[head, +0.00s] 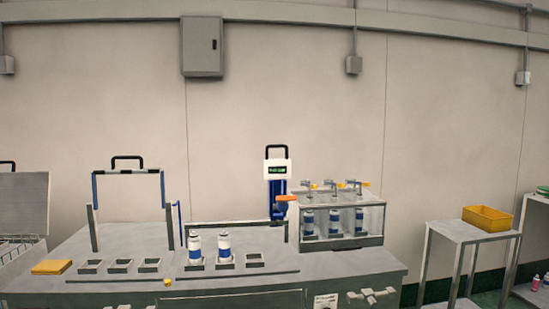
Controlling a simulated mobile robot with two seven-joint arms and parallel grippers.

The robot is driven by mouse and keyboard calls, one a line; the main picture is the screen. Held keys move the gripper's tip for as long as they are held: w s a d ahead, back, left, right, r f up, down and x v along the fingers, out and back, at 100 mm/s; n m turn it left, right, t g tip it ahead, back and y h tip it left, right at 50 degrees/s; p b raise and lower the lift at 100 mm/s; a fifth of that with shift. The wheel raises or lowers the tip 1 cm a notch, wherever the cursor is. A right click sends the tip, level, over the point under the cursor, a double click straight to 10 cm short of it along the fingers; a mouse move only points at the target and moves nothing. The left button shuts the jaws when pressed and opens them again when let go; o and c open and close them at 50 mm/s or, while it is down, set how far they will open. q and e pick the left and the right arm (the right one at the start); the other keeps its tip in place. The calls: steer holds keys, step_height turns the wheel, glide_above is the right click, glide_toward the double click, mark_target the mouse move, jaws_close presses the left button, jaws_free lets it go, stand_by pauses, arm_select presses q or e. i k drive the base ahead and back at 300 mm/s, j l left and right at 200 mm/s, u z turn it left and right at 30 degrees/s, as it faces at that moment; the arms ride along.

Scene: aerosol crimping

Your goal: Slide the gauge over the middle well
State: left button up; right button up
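A white block with a dark green label and black top handle (277,169) stands on a blue post behind the bench; it may be the gauge, but its lettering is too small to read. In front of it, three square wells sit in a row. The left well (195,267) holds a white-and-blue can (195,248). The middle well (226,266) holds another upright can (224,246). The right well (254,262) is empty. The white block is right of the middle well, not over it. Neither of my grippers is in view.
Three empty wells (120,267) and a yellow pad (51,267) lie at left, before a handled frame (127,171). A clear enclosure (340,212) at right holds three cans under metal heads. An orange handle (286,198) juts from its left side. A yellow bin (487,218) stands farther right.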

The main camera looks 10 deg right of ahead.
mark_target(276, 170)
steer(key=i+l+u, duration=0.15)
steer(key=l, duration=0.2)
steer(key=i+l+u, duration=0.1)
steer(key=l, duration=0.25)
steer(key=i+l+u, duration=0.3)
steer(key=l, duration=0.45)
steer(key=i, duration=0.05)
